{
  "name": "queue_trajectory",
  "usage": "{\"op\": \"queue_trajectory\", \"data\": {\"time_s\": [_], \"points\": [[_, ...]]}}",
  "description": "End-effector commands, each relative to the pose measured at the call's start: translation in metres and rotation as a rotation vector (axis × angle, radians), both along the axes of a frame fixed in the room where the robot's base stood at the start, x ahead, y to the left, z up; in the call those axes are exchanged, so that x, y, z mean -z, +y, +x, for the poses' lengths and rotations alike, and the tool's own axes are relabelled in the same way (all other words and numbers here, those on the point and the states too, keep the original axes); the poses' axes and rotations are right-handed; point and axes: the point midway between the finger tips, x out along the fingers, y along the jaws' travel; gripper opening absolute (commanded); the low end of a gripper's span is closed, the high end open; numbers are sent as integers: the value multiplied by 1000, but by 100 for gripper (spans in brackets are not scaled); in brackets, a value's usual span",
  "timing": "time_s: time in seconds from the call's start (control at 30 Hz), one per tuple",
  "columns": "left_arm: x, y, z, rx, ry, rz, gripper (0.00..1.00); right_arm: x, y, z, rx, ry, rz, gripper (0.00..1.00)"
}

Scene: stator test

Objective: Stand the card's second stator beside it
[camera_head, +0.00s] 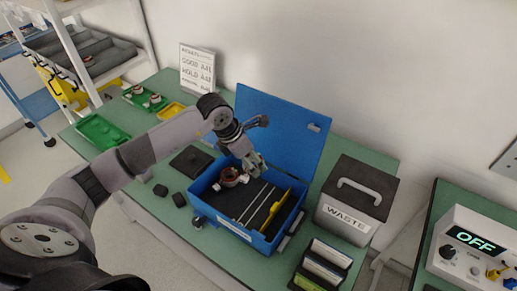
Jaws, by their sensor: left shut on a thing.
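The white card (197,68) stands upright at the back of the green table, with printed lines that seem to read "GOOD A41" and "HOLD A42". A reddish copper stator (231,176) with a white tag shows at the left end of the blue case. My left gripper (257,167) reaches down into the case from above, right by this stator. It is shut, seemingly on the stator, but its fingers hide the contact. Small round parts, perhaps stators, sit in a green tray (132,90) left of the card. My right gripper is not in view.
The blue case (272,242) has its lid (283,120) raised behind my gripper. A yellow divider (271,216) stands inside. A grey WASTE bin (345,221) stands right of it. An empty green bin (101,132) and a small yellow tray (171,111) lie left. Small black blocks lie in front.

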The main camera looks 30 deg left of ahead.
Motion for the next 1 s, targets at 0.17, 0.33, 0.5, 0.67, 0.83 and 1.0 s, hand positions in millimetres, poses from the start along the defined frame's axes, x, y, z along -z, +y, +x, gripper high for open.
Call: {"op": "queue_trajectory", "data": {"time_s": [0.17, 0.33, 0.5, 0.67, 0.83, 1.0], "points": [[6, 0, 0, 0, 1, -1, 10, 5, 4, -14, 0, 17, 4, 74], [18, 0, 0, 1, 0, -2, 10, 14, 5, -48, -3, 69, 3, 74], [34, -1, 0, 1, 0, -2, 10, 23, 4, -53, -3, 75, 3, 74], [51, 0, -1, 0, 1, -1, 10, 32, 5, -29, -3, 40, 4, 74], [67, -1, -1, 2, 0, -2, 10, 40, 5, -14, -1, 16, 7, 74], [84, -1, -1, 2, 0, -2, 10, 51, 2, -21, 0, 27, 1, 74]]}}
